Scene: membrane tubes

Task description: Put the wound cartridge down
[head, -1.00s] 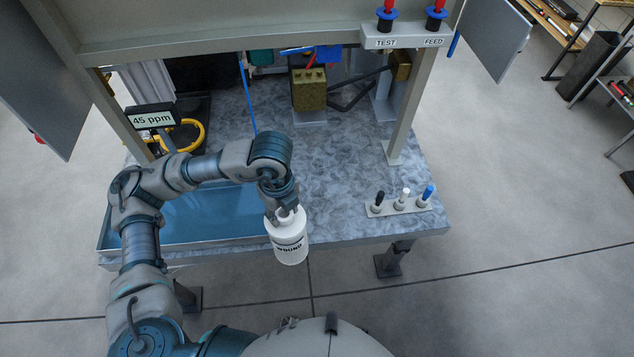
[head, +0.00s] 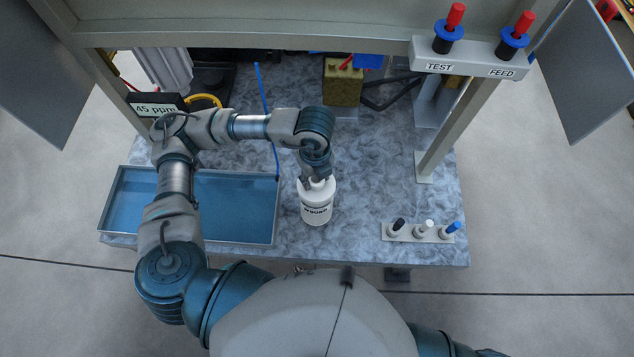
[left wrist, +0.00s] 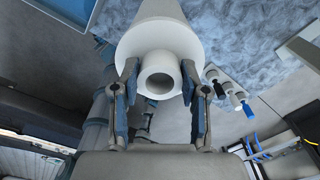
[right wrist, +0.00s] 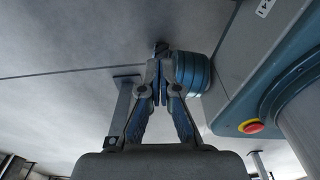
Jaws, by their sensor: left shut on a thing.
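The wound cartridge (head: 316,208) is a white bottle-shaped canister with "WOUND" on its side. It is upright over the front middle of the bench (head: 352,240), right of the blue tray; I cannot tell whether its base touches the bench. My left gripper (head: 317,181) is shut on its narrow neck from above. In the left wrist view, the cartridge (left wrist: 158,38) shows its white shoulder and round neck between the two fingers. My right gripper (right wrist: 160,82) is shut and empty, away from the bench over the floor.
A shallow tray with blue inside (head: 277,225) lies left of the cartridge. A rack with black, white and blue-topped pieces (head: 410,233) stands to the right. A frame post (head: 440,150) rises behind it. A blue rod (head: 266,110) stands behind the tray. Bench between cartridge and rack is clear.

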